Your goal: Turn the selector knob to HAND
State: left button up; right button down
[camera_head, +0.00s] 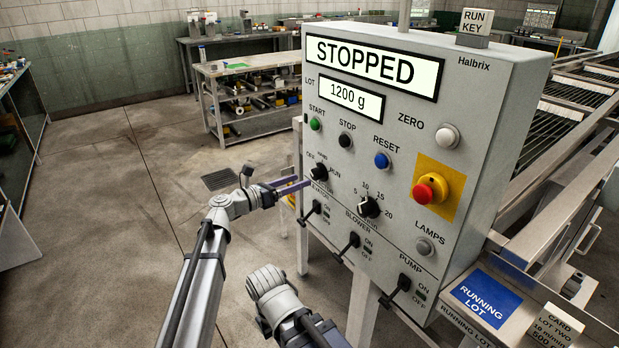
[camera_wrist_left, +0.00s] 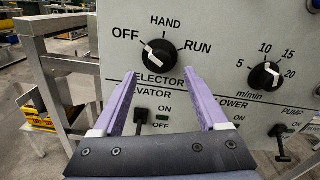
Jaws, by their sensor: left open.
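The selector knob (camera_head: 319,172) is a black knob on the left part of the grey control panel. In the left wrist view the knob (camera_wrist_left: 160,54) has a white pointer aimed up and left towards OFF; HAND is printed above it and RUN to its right. My left gripper (camera_head: 303,184) has purple fingers and is at the panel's left side, close to the knob. In the wrist view its open fingers (camera_wrist_left: 160,73) are spread, with the knob between and just beyond their tips. I cannot tell whether they touch the panel. My right gripper's fingers do not show.
The display (camera_head: 372,64) reads STOPPED. A speed knob (camera_head: 368,207) is right of the selector. Elevator (camera_head: 312,210), blower (camera_head: 348,244) and pump (camera_head: 398,288) levers stick out below. A red stop button (camera_head: 430,189) is at the right. Open floor lies left.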

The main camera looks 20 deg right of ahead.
aim_at(313, 176)
pick_arm(q)
jog(key=x, duration=0.5)
jog(key=shift+d, duration=0.1)
grip_shut()
dwell(0.4)
